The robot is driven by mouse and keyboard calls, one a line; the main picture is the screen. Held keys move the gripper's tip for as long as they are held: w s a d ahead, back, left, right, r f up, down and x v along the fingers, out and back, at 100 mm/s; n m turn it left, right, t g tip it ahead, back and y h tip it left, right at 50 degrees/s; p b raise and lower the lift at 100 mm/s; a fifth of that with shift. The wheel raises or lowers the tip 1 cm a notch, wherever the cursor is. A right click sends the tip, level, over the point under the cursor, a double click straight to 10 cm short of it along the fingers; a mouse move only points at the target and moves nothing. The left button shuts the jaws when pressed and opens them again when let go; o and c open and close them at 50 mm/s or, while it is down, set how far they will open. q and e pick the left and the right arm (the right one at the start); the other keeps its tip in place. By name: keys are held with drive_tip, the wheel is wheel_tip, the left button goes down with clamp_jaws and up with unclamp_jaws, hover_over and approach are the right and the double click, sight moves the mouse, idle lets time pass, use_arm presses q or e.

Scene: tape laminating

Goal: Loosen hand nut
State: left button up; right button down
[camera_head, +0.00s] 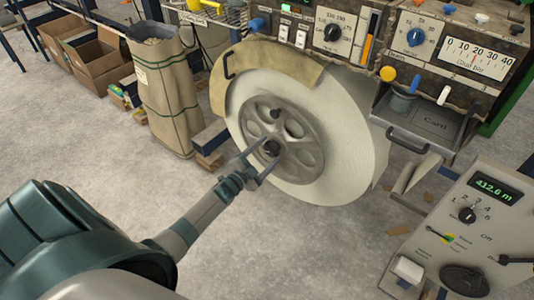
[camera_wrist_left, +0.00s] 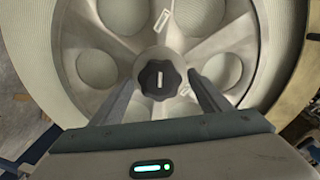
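The hand nut (camera_wrist_left: 158,80) is a black lobed knob with a pale bar mark on its face. It sits at the centre of a grey metal hub (camera_wrist_left: 113,105) with round holes. In the head view the nut (camera_head: 271,148) shows dark between my fingertips. My left gripper (camera_head: 273,151) reaches the hub from the lower left and is open. In the left wrist view its fingers (camera_wrist_left: 163,74) stand on either side of the nut, with gaps visible on both sides. Fingertip depth relative to the nut is hard to tell. My right gripper is not in view.
The hub carries a large cream roll (camera_head: 345,130) with a tan guard (camera_head: 290,65) over its top. Control panels (camera_head: 350,30) and a tray (camera_head: 425,125) are right; a grey console (camera_head: 470,230) stands lower right.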

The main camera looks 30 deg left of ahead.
use_arm(q)
drive_tip(key=shift+s, duration=0.1)
drive_tip(key=s+a+p, duration=0.1)
drive_tip(key=s, duration=1.6)
drive_tip(key=shift+a+p, duration=0.15)
drive_tip(key=shift+p, duration=0.15)
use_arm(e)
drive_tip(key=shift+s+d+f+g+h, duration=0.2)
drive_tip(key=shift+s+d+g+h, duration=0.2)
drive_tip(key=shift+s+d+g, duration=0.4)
use_arm(q)
drive_tip(key=shift+s, duration=0.1)
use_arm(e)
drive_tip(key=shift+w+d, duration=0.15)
